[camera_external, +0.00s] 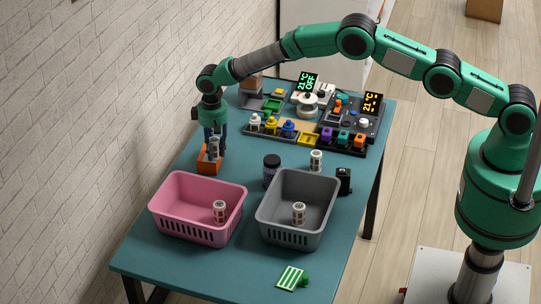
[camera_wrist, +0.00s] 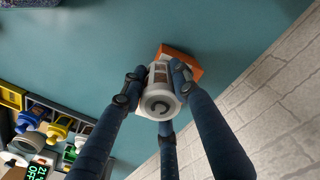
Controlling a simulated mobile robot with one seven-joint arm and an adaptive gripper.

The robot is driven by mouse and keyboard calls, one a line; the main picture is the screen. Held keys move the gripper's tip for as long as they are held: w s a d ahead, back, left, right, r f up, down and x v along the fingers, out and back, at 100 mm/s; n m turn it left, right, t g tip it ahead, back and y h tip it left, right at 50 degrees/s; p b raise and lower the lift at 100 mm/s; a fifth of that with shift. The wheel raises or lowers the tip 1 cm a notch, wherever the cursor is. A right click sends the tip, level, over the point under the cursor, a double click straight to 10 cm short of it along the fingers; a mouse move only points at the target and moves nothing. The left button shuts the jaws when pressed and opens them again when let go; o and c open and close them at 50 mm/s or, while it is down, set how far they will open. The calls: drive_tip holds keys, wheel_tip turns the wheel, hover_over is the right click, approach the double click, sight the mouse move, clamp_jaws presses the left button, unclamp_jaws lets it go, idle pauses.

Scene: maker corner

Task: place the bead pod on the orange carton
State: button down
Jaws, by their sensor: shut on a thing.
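My gripper (camera_external: 213,143) points down at the far left of the table, its dark blue fingers shut around a white bead pod (camera_external: 213,151) with dark windows. In the wrist view the fingers (camera_wrist: 158,86) close round the pod (camera_wrist: 159,101), its round end facing the camera. The orange carton (camera_external: 208,166) is directly below the pod. It shows partly behind the pod in the wrist view (camera_wrist: 188,62). I cannot tell whether the pod touches the carton. Similar pods are in the pink basket (camera_external: 220,211), in the grey basket (camera_external: 298,212) and on the table (camera_external: 316,160).
The pink basket (camera_external: 174,221) and grey basket (camera_external: 287,233) stand in front of the carton. A dark jar (camera_external: 271,170) and a black block (camera_external: 344,181) are near the grey basket. Coloured bottles and trays fill the back. A green striped card (camera_external: 290,278) lies at front.

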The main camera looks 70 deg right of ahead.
sight(215, 140)
drive_tip(key=shift+f, duration=0.15)
drive_tip(key=c, duration=1.3)
unclamp_jaws()
drive_tip(key=shift+c, duration=0.2)
wheel_tip(215, 140, up, 12)
drive_tip(key=shift+r+p, duration=0.15)
drive_tip(key=shift+p, duration=0.2)
